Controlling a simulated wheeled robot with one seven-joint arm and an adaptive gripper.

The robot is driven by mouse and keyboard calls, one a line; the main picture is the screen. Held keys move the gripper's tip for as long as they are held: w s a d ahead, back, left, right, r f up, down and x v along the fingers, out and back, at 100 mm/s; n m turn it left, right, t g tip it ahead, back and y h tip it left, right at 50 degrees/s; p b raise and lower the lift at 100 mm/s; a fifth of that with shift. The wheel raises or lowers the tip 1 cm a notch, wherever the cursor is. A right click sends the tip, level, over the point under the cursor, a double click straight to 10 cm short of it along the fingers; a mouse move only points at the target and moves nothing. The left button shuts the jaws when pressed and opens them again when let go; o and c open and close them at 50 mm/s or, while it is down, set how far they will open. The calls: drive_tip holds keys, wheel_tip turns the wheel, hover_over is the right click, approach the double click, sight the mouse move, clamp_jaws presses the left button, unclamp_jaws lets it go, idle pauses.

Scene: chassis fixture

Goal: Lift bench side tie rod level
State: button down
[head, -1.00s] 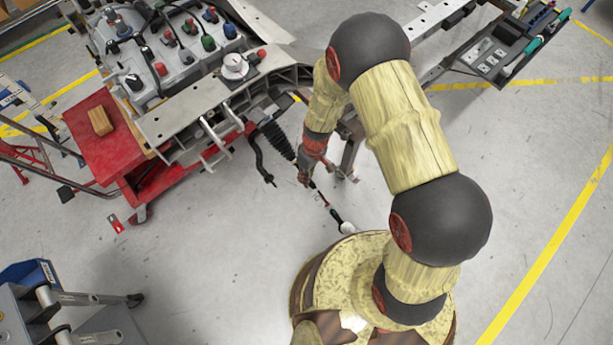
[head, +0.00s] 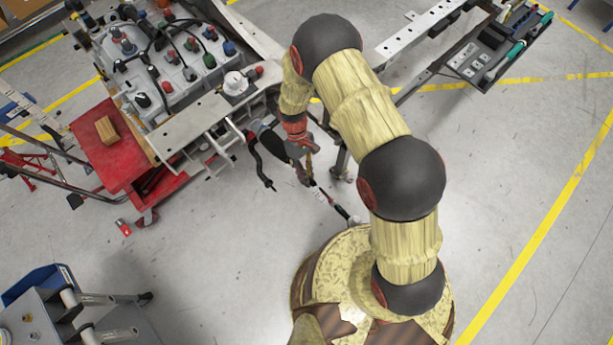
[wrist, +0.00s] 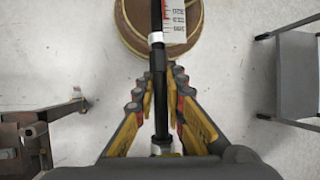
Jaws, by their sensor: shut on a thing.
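The tie rod is a thin dark rod with a red-and-white label. In the head view its free end (head: 343,211) slopes down toward my base. In the wrist view the black rod (wrist: 158,85) runs lengthwise between the fingers, with the label beside it. My gripper (head: 303,172) is shut on the rod beside the chassis bench; its fingers also show on either side of the rod in the wrist view (wrist: 159,100). My wrist hides part of the rod's inner end near the chassis. I cannot tell from these views whether the rod is level.
The chassis bench (head: 188,128) with its grey engine block is at upper left. A red cart (head: 100,150) stands beside it. A dark bent arm (head: 258,165) hangs close to my gripper. A tool tray (head: 485,62) is at upper right.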

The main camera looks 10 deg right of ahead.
drive_tip(key=shift+w+r, duration=0.2)
drive_tip(key=shift+r, duration=0.05)
drive_tip(key=c, duration=2.3)
unclamp_jaws()
drive_tip(key=o, duration=0.5)
drive_tip(key=shift+s+f, duration=0.1)
drive_tip(key=shift+s, duration=0.05)
drive_tip(key=v, duration=1.2)
